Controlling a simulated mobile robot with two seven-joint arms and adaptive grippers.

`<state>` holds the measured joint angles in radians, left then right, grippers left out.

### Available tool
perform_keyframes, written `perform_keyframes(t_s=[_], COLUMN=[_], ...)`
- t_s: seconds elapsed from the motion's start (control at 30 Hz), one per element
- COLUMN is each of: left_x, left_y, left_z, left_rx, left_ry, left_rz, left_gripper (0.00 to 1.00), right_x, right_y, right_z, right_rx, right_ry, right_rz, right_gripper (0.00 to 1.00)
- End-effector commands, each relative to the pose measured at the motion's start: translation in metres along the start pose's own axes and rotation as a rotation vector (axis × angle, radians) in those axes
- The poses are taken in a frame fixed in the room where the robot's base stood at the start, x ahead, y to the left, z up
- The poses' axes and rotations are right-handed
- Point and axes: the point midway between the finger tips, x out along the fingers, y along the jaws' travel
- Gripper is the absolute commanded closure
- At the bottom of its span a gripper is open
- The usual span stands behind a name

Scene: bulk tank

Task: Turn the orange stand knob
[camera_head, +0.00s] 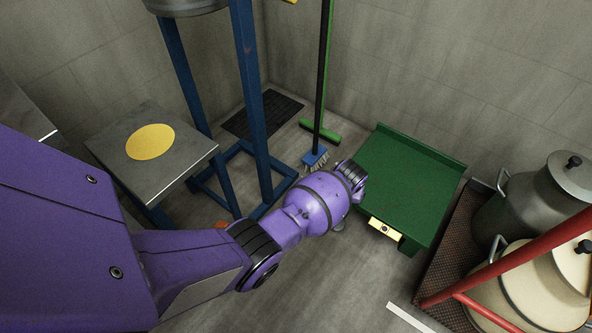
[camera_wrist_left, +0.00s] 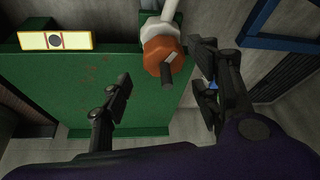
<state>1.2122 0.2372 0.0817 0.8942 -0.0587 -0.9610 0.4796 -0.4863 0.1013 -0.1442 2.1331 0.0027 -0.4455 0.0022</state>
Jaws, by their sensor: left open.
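The orange stand knob (camera_wrist_left: 160,56) shows in the left wrist view, at the end of a white and grey fitting (camera_wrist_left: 158,22) beside the green stand (camera_wrist_left: 75,80). A short grey bar crosses the knob's face. My left gripper (camera_wrist_left: 163,76) is open, with one dark finger on each side of the knob in the picture. I cannot tell whether either finger touches it. In the head view my purple left arm covers the gripper and the knob, while the green stand (camera_head: 405,180) shows to the right of the wrist. My right gripper is out of view.
A blue frame (camera_head: 255,100) and a steel table (camera_head: 115,145) with a yellow disc stand left. A green broom (camera_head: 320,130) and blue brush lean behind the wrist. Metal cans (camera_head: 540,200) and a red bar (camera_head: 510,260) fill the right. Some floor in front is clear.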

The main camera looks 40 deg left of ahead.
Motion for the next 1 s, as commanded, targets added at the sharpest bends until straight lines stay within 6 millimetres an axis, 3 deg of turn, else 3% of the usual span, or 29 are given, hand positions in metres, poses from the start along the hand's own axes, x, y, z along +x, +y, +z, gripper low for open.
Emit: perform_keyframes(t_s=[0.53,1.0], left_x=[-0.079,-0.088], left_y=[0.001,0.001], left_z=[0.002,0.002], left_rx=[0.000,0.001], left_ry=[0.000,-0.002], left_rz=[0.002,0.001], left_gripper=[0.43,0.43], right_x=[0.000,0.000], right_y=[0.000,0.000], right_z=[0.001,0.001], right_rx=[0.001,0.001], right_ry=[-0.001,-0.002], right_rz=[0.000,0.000], right_gripper=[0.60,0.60])
